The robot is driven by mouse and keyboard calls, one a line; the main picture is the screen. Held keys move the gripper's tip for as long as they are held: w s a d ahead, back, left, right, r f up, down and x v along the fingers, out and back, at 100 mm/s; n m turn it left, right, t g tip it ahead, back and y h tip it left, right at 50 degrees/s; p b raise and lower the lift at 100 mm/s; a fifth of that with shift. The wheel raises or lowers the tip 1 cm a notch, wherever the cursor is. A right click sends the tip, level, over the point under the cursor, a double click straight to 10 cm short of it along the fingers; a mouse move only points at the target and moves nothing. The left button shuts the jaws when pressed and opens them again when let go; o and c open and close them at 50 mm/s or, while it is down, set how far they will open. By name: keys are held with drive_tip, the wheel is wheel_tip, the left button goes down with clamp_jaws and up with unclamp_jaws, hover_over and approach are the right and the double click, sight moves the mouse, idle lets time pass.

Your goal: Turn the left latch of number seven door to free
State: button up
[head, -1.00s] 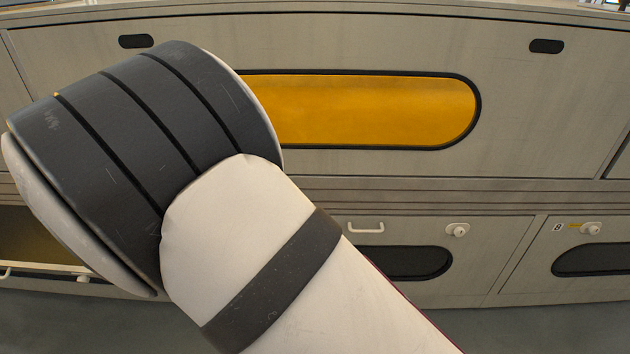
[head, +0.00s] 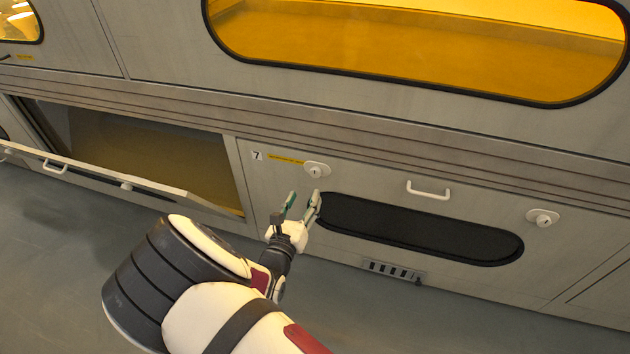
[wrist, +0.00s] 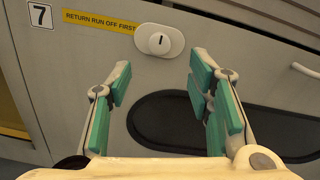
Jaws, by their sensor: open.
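The number seven door (head: 283,208) is a shut grey panel with a "7" label (wrist: 40,14) at its upper left corner. Its left latch (head: 317,169) is a white oval plate with a round knob. In the wrist view the left latch (wrist: 159,40) shows a short dark mark, nearly upright, on the knob. My gripper (head: 303,200) is open and empty, just in front of the door, below and slightly left of the latch. In the wrist view its green-padded fingers (wrist: 157,78) stand apart with the latch beyond and above the gap between them, not touching it.
A yellow "RETURN RUN OFF FIRST" label (wrist: 99,21) lies left of the latch. The door has a white handle (head: 428,190), a right latch (head: 542,217) and a dark oval window (head: 420,230). The neighbouring door (head: 120,180) at left hangs open, sticking out. Floor (head: 50,270) is clear.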

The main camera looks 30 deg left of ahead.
sight(315, 174)
drive_tip(key=b+x, duration=0.2)
drive_tip(key=x, duration=0.6)
drive_tip(key=shift+w+b, duration=0.35)
drive_tip(key=shift+c, duration=0.2)
clamp_jaws()
